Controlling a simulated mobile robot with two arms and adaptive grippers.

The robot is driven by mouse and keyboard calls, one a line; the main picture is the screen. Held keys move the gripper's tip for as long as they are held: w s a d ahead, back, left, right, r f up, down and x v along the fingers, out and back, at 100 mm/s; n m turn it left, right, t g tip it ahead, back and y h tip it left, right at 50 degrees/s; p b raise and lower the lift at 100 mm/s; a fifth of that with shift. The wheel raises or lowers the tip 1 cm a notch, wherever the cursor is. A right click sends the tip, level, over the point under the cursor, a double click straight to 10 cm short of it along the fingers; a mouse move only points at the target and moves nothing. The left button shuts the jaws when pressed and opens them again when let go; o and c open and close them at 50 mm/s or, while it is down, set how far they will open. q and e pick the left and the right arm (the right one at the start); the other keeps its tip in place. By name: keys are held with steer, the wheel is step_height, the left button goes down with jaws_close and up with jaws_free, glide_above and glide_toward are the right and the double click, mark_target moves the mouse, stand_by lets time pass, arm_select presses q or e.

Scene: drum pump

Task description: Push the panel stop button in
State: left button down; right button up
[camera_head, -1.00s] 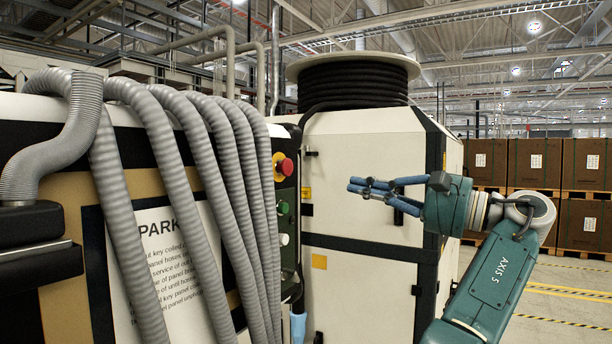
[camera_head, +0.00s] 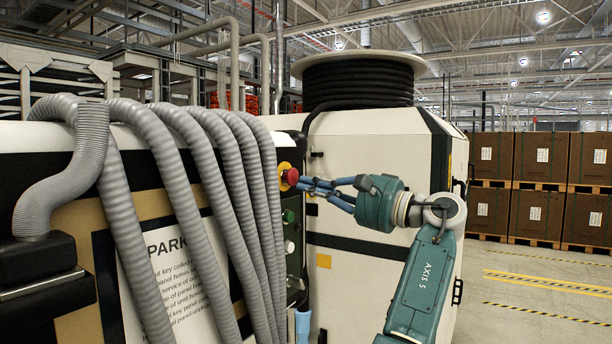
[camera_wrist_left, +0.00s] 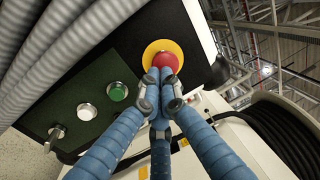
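The red mushroom stop button (camera_head: 289,176) with its yellow surround sits at the top of the dark control panel, just right of the hoses. In the left wrist view the red button (camera_wrist_left: 172,61) and yellow ring are at upper centre, the button's lower part covered by my fingertips. My left gripper (camera_head: 304,184) has blue ribbed fingers with their tips drawn together, holding nothing. The tips (camera_wrist_left: 163,84) are at the button's face or very close to it; I cannot tell whether they touch or how deep the button sits. My right gripper is out of view.
Below the button are a green button (camera_wrist_left: 117,91), a white button (camera_wrist_left: 84,111) and a key or selector switch (camera_wrist_left: 56,132). Thick grey hoses (camera_head: 230,180) hang close left of the panel. A cream cabinet (camera_head: 370,160) with a black cable reel (camera_head: 358,80) stands behind my gripper.

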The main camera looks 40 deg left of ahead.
mark_target(295, 182)
arm_select(q)
steer(key=shift+s+a+r, duration=0.1)
steer(key=shift+a, duration=0.55)
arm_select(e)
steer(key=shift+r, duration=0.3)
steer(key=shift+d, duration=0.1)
arm_select(q)
steer(key=shift+x, duration=0.85)
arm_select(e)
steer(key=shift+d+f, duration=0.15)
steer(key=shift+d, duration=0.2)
